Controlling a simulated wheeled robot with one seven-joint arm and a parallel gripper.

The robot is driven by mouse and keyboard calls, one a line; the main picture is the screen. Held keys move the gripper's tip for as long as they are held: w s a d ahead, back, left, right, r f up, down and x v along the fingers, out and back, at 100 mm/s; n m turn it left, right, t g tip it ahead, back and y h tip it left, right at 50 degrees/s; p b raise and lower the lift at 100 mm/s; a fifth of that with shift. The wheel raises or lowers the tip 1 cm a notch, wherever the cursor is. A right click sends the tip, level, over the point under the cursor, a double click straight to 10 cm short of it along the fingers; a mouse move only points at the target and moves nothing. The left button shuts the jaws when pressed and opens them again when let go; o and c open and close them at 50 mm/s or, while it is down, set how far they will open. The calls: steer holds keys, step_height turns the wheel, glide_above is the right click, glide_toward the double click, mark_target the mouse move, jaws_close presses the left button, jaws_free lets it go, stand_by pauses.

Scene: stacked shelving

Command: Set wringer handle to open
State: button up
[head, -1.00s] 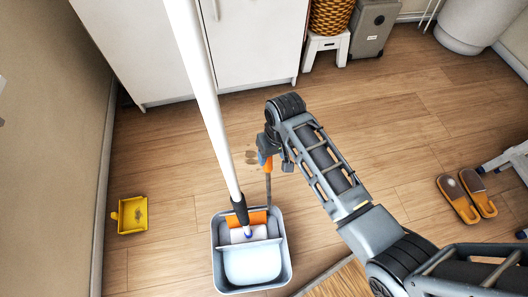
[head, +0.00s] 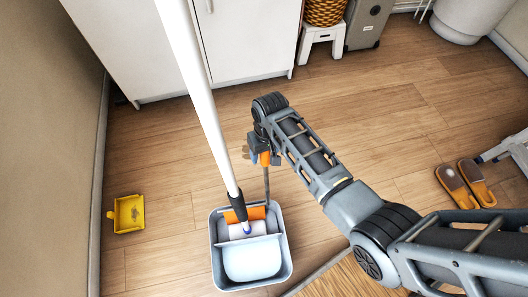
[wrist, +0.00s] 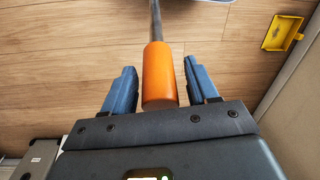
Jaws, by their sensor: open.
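The wringer handle is a thin grey rod with an orange grip (head: 265,158), standing up from the far side of the grey mop bucket (head: 216,262). My gripper (wrist: 159,68) is open, and its two blue fingers lie on either side of the orange grip (wrist: 158,80) in the wrist view. A gap shows between the grip and each finger. In the head view my gripper (head: 263,150) is at the top of the handle and hides part of the grip. An orange wringer part (head: 258,212) shows inside the bucket.
A white mop pole (head: 199,90) leans up from the bucket, left of my gripper. A yellow dustpan (head: 129,213) lies by the left wall. Orange slippers (head: 466,184) lie at the right. A white cabinet (head: 150,50) stands behind; wooden floor between is clear.

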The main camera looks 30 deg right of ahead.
jaws_close()
stand_by(0.5)
